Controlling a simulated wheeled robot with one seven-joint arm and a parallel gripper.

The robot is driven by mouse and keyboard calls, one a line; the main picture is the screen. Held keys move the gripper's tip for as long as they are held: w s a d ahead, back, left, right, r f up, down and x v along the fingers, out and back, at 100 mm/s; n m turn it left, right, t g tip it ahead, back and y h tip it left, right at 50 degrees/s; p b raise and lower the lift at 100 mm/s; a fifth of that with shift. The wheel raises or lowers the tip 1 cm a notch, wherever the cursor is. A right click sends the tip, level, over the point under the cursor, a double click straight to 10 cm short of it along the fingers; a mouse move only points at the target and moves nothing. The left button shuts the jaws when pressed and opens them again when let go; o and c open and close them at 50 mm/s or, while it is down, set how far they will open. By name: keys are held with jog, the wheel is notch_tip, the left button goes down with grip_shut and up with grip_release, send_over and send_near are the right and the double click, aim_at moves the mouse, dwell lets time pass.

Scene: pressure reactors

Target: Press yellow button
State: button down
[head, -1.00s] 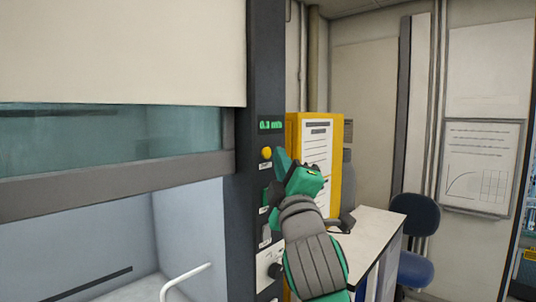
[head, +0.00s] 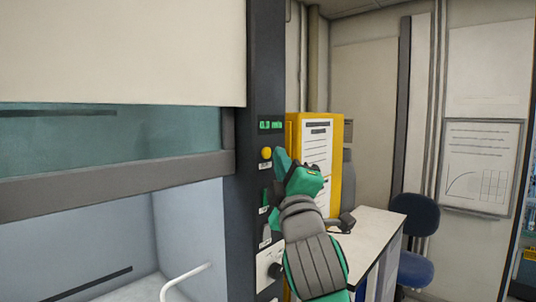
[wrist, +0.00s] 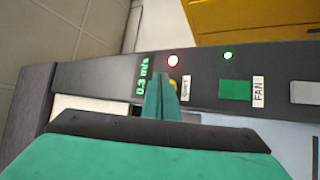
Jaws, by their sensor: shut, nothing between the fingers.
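The yellow button (head: 266,153) is a small round knob on the dark control post of the fume hood, just below the green digital display (head: 270,126). My green gripper (head: 282,160) is shut and empty, with its tip close to the right of the button in the head view. In the wrist view, the shut fingers (wrist: 160,98) partly cover the yellow button (wrist: 174,85), and only its edge shows. I cannot tell whether the tip touches the button.
A red-ringed light (wrist: 173,60), a green light (wrist: 227,55) and a green fan switch (wrist: 235,90) are on the same panel. The hood sash (head: 110,185) is at the left. A yellow cabinet (head: 336,160), a white bench (head: 370,235) and a blue chair (head: 415,215) stand at the right.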

jog(key=shift+w+a, duration=0.25)
jog(key=shift+a, duration=0.1)
jog(key=shift+w+a, duration=0.25)
jog(key=shift+a, duration=0.1)
dwell(1.1)
jog(key=shift+s+d, duration=0.1)
jog(key=shift+d, duration=0.05)
dwell(0.3)
jog(key=shift+s+d, duration=0.4)
jog(key=shift+d, duration=0.15)
jog(key=shift+d, duration=0.1)
jog(key=shift+s+d, duration=0.75)
jog(key=shift+d, duration=0.25)
jog(key=shift+s+d, duration=0.7)
jog(key=shift+d, duration=0.25)
